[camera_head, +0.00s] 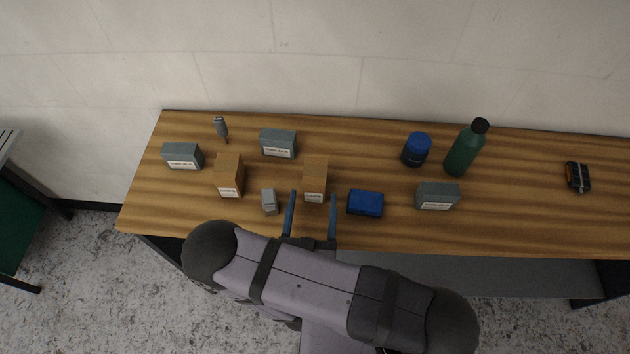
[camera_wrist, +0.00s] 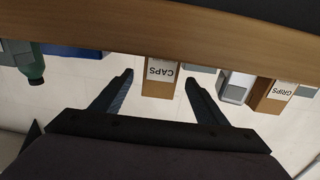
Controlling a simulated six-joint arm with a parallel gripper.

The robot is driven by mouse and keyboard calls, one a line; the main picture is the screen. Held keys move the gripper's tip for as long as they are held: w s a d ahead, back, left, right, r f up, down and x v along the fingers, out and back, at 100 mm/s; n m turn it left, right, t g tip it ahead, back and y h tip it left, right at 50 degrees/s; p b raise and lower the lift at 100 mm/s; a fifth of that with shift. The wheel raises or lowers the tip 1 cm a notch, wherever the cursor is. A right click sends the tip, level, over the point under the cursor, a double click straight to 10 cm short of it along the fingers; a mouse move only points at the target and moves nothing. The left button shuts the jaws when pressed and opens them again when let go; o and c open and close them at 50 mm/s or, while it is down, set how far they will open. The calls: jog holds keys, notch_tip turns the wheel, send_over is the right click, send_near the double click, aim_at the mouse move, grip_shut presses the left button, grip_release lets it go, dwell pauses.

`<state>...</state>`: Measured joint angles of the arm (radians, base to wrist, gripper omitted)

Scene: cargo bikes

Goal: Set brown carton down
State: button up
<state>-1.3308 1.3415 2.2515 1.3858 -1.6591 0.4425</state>
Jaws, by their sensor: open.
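A brown carton labelled CAPS (camera_head: 315,178) stands on the wooden table, near the middle of the group of objects. My gripper (camera_head: 313,195) is open at its near end, with one blue finger on each side. In the wrist view the same carton (camera_wrist: 162,88) shows between the spread fingers (camera_wrist: 158,77), with a gap on both sides. It looks upright and free of the fingers. A second brown carton, labelled GRIPS (camera_head: 229,174), stands further left and also shows in the wrist view (camera_wrist: 262,97).
A small grey box (camera_head: 269,202) stands close left of my gripper, and a blue box (camera_head: 365,203) close right. Grey boxes (camera_head: 278,141) (camera_head: 437,195) (camera_head: 182,156), a blue jar (camera_head: 416,149) and a green bottle (camera_head: 465,150) stand around. The far right tabletop is mostly clear.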

aim_at(315, 178)
jog(key=shift+w+d, duration=0.1)
jog(key=shift+w, duration=3.55)
jog(key=shift+r, duration=0.1)
jog(key=c, duration=1.4)
jog(key=shift+r, duration=0.15)
jog(key=shift+c, duration=0.2)
notch_tip(315, 178, up, 10)
jog(key=p, duration=0.8)
jog(key=shift+f, duration=0.2)
